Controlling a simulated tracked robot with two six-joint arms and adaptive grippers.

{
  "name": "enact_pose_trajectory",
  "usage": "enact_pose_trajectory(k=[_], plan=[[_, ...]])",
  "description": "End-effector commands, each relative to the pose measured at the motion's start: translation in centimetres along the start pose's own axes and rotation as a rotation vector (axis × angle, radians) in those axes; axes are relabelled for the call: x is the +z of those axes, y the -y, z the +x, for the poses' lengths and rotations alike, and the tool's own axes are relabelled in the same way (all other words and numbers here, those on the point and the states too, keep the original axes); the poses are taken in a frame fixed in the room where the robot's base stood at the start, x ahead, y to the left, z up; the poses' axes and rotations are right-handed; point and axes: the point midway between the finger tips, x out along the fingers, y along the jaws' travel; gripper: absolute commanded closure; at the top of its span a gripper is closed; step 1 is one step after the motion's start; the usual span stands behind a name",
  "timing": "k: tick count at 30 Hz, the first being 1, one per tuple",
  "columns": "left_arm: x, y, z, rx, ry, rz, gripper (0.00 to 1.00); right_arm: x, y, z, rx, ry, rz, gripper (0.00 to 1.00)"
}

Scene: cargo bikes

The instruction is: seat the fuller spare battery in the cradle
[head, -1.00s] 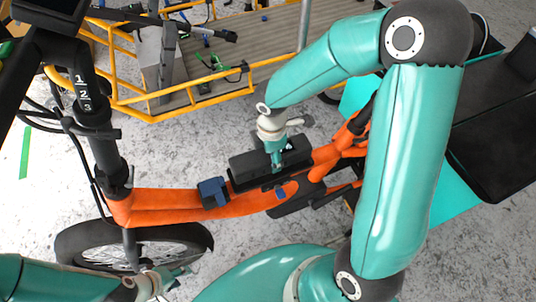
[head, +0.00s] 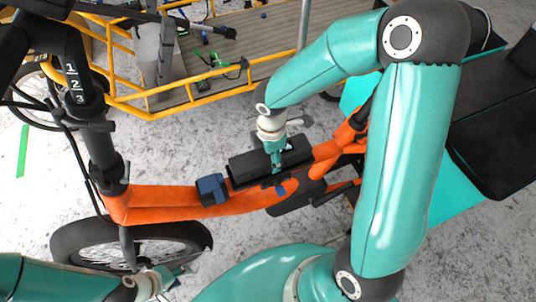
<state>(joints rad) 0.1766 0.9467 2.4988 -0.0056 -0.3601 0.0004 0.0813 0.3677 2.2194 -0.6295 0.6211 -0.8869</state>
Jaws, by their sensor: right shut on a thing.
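A black battery (head: 249,166) lies along the orange frame of the bike (head: 165,202), on top of its down tube. My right gripper (head: 277,163) reaches down from above and is shut on the battery near its right end. The cradle is hidden under the battery, so I cannot tell whether the battery is fully down in it. A dark blue block (head: 211,189) sits on the tube just left of the battery. My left gripper (head: 172,280) is at the bottom left, near the front wheel; its fingers are small and partly cut off from clear view.
A yellow-railed cargo platform (head: 205,88) with a wooden deck stands behind the bike. The front wheel (head: 110,245) is at lower left. A black box (head: 497,135) is at right. Grey floor lies open between bike and platform.

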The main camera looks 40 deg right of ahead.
Motion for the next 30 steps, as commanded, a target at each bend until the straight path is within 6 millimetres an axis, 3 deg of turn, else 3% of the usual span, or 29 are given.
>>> enact_pose_trajectory(k=[16,17,18,22,30], plan=[[0.0,0.3,1.0,0.000,0.000,0.000,0.60,0.0,-0.1,1.1,0.004,-0.001,0.000,1.00],[0.0,0.3,0.9,0.000,0.000,0.000,0.60,0.0,-0.1,1.0,0.004,-0.001,0.000,0.35],[0.0,0.3,0.9,0.000,0.000,0.000,0.60,0.0,-0.1,1.0,0.004,-0.001,0.000,0.28],[0.0,0.3,0.9,0.000,0.000,0.000,0.60,0.0,-0.1,1.0,0.003,0.000,0.000,0.09],[0.0,0.3,0.9,0.000,0.000,0.000,0.60,0.0,0.1,1.2,-0.003,0.000,-0.001,0.09]])
